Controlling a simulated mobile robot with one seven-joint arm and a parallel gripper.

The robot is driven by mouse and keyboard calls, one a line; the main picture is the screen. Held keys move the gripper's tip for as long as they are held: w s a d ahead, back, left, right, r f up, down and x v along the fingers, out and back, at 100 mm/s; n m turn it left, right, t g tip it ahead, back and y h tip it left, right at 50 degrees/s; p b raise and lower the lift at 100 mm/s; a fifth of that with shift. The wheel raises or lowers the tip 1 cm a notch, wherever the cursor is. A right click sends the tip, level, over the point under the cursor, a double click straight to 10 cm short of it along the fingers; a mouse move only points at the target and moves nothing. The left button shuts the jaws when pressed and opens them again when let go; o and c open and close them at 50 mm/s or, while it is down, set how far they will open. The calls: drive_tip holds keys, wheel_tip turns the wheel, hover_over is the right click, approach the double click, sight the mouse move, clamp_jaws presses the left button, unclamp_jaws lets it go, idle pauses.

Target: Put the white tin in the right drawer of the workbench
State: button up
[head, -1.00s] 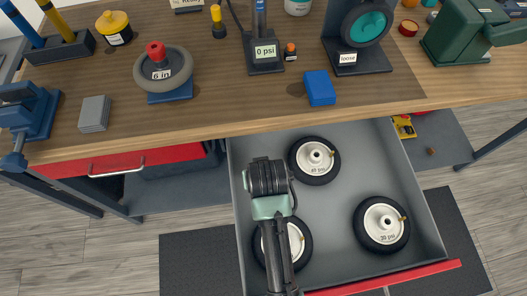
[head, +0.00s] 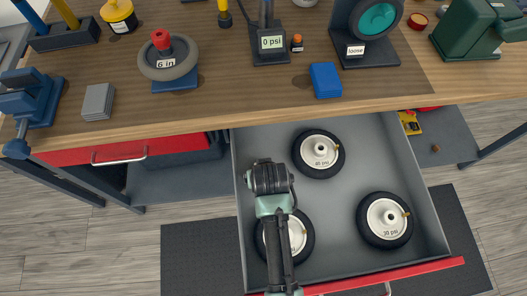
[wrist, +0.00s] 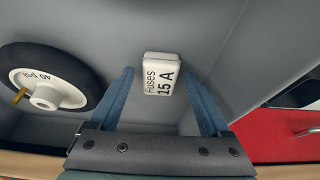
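The white tin (wrist: 160,74), marked "Fuses 15 A", is inside the grey open right drawer (head: 340,258). It shows in the wrist view between the fingertips of my gripper (wrist: 159,84). The fingers are open, with a gap on each side of the tin. I cannot tell whether the tin rests on the drawer floor. In the head view my arm reaches down into the left part of the drawer and hides the tin and the fingers.
Several wheels lie in the drawer, including one at the back (head: 319,153), one at right (head: 385,220) and one partly behind my arm. The left drawer (head: 120,151) is shut. Tools and a blue box (head: 326,80) stand on the workbench top (head: 230,105).

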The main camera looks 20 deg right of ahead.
drive_tip(key=shift+s+r, duration=0.15)
drive_tip(key=shift+r, duration=0.5)
drive_tip(key=p+v, duration=0.2)
drive_tip(key=v, duration=0.9)
drive_tip(key=shift+a, duration=0.1)
drive_tip(key=w+a+r+t, duration=0.1)
drive_tip(key=w+r+t, duration=0.3)
drive_tip(key=r, duration=0.5)
drive_tip(key=w+a+r+n+t+h, duration=0.1)
drive_tip(key=w+r+t, duration=0.2)
drive_tip(key=w+r, duration=0.55)
drive_tip(key=w+a+r+t, duration=0.1)
drive_tip(key=w+r+t, duration=0.2)
drive_tip(key=r, duration=0.8)
drive_tip(key=a+r+n+t, duration=0.1)
drive_tip(key=a+r+t, duration=0.15)
drive_tip(key=r, duration=0.55)
drive_tip(key=a+r+t, duration=0.1)
drive_tip(key=r+t, duration=0.3)
drive_tip(key=r, duration=0.5)
drive_tip(key=s+a+r+t+y, duration=0.1)
drive_tip(key=s+a+r+t, duration=0.1)
drive_tip(key=s+r, duration=0.3)
drive_tip(key=s+a+r+n+t+y, duration=0.1)
drive_tip(key=s+r+t, duration=0.3)
drive_tip(key=r, duration=0.8)
drive_tip(key=shift+s+a, duration=0.5)
drive_tip(key=shift+s, duration=0.4)
